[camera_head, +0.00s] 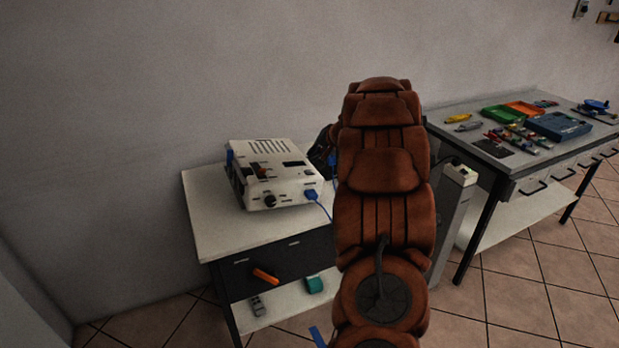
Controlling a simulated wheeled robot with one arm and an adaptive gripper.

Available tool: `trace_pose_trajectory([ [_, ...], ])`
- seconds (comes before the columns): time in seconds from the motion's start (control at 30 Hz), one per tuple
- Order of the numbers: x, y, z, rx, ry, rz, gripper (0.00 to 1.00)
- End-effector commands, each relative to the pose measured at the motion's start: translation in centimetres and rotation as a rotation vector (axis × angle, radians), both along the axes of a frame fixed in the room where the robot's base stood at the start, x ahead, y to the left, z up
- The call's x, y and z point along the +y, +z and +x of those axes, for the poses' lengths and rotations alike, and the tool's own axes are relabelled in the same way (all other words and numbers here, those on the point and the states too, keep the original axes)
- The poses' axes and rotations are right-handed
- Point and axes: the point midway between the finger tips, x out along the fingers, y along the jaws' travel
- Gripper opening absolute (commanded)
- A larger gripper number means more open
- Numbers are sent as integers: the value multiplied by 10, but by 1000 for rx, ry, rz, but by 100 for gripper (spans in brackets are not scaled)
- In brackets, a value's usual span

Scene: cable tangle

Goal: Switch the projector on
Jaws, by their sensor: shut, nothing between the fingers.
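The projector (285,192) is a pale boxy unit with a slotted top, standing on a small white-topped table (215,222). Its front has a dark round knob or lens and small dark marks. A blue plug (311,194) sits at its front right, with a blue cable running down to the right. A dark part of my gripper (322,148) shows just right of the projector's back corner. It looks shut and holds nothing that I can see. My brown arm hides most of it, so I cannot tell whether it touches the projector.
A white socket block (460,174) with a dark cable sits right of my arm. A grey workbench (445,118) with trays and tools stands at the right. An orange item (265,275) and a teal item (314,284) are low on the small table. Tiled floor at lower right is clear.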

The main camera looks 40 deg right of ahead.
Motion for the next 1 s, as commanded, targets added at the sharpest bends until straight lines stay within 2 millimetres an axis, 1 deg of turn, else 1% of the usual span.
trace_pose_trajectory([
  [0.03, 1, -11, 0, 1, 0, 0, 0],
  [0.1, 3, -18, 1, 0, 1, 1, 0],
  [0.3, 5, -31, 2, 0, 1, 1, 0],
  [0.47, 6, -34, 2, 0, 1, 1, 0],
  [1.0, 6, -33, 2, 0, 0, 0, 0],
])
